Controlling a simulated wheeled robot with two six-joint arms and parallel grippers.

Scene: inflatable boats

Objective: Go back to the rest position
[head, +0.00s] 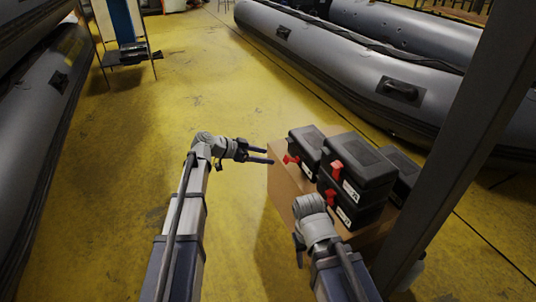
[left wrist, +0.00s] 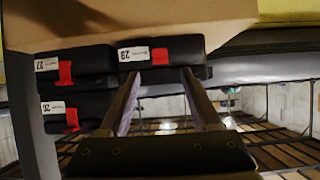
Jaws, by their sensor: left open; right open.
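My left gripper (head: 271,156) is open and empty, its two dark fingers pointing right, just left of the cardboard box and the black cases. In the left wrist view its fingers (left wrist: 164,74) are spread with nothing between them, and a black case (left wrist: 190,44) labelled 29 shows beyond the tips. My right arm's grey wrist (head: 313,223) is low in the head view, in front of the cardboard box (head: 284,190).
Several black cases with red latches, such as this one (head: 360,160), sit on the box. A dark post (head: 462,150) stands close on the right. Grey inflatable boats lie at right (head: 340,58) and left (head: 45,105).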

